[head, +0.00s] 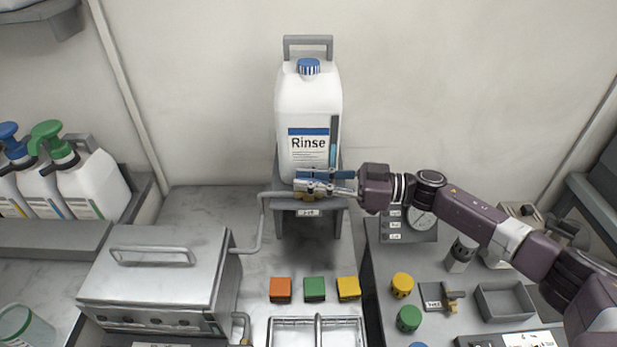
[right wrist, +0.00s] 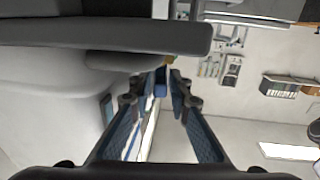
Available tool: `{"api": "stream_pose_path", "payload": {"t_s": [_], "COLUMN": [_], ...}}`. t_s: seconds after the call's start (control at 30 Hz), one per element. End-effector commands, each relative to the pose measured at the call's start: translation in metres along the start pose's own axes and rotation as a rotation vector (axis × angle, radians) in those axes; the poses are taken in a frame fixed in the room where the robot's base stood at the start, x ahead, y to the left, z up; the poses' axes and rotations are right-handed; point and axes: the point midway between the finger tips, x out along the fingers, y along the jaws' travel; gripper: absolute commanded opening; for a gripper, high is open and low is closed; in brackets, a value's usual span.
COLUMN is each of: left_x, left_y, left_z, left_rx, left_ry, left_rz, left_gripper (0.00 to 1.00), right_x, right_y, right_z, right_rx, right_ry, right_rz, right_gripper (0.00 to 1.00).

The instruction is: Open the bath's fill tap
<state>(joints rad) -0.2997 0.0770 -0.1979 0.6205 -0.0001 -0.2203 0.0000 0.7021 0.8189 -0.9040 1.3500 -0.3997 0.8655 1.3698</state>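The bath (head: 160,265) is a grey metal box with a lid handle, at the lower left of the head view. A grey fill pipe (head: 261,225) runs from it up to the stand under the white Rinse container (head: 309,110). My right gripper (head: 305,182) is at the container's lower front, just above the stand's front edge, its blue-padded fingers pointing left. The fill tap is not clearly visible; the gripper covers that spot. In the right wrist view, a small blue piece (right wrist: 160,82) shows between the fingertips; whether they grip it is unclear. My left gripper is out of view.
Orange (head: 280,290), green (head: 314,289) and yellow (head: 348,289) blocks lie before the stand (head: 306,200), behind a metal tray (head: 270,333). Pump bottles (head: 88,185) stand at left. A gauge box (head: 408,223) and coloured knobs (head: 402,285) lie at right, below my arm.

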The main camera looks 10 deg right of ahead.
Motion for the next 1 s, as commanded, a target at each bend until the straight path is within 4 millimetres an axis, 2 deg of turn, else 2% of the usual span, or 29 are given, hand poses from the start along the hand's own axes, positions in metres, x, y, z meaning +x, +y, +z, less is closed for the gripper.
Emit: {"api": "stream_pose_path", "payload": {"t_s": [0.13, 0.3, 0.53, 0.8, 1.0], "left_x": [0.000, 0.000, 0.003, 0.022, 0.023], "left_y": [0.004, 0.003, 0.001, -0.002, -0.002], "left_z": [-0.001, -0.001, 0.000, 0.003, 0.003], "left_rx": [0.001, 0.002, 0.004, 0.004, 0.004], "left_ry": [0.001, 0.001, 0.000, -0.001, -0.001], "left_rz": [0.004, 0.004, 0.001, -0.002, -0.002], "left_gripper": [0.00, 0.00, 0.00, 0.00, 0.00], "right_x": [0.000, 0.000, 0.000, 0.000, 0.000], "right_y": [0.000, 0.000, 0.001, 0.002, 0.000], "right_z": [0.000, 0.000, 0.001, 0.002, 0.000], "right_rx": [0.000, 0.000, -0.001, -0.002, 0.001], "right_ry": [0.000, 0.000, 0.001, 0.002, 0.001], "right_rz": [0.000, 0.000, -0.009, -0.128, -0.155], "right_gripper": [0.17, 0.00, 0.00, 0.00, 0.00]}}
